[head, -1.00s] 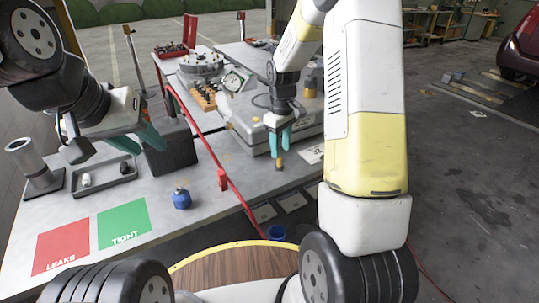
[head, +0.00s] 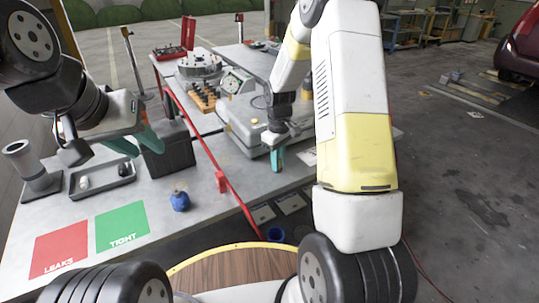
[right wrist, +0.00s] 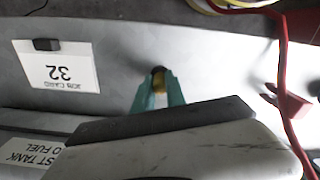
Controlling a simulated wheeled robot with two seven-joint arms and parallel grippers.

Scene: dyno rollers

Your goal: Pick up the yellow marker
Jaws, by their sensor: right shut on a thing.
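My right gripper (head: 277,168) is beside the grey machine on the bench, with its teal fingers pointing down. In the right wrist view its fingertips (right wrist: 158,96) are shut on a small yellow thing with a dark end, which looks like the yellow marker (right wrist: 159,87). The marker's lower part is hidden by the fingers and wrist there. I cannot make the marker out in the head view. My left gripper (head: 137,143) is open and empty above the bench, near the black box.
A red hose (head: 205,150) crosses the bench, with a red clip (head: 221,182) on it. A blue object (head: 180,201), red LEAKS (head: 60,250) and green TIGHT (head: 122,227) mats and a small tray (head: 103,182) lie nearer. A card marked 32 (right wrist: 58,66) lies beside the gripper.

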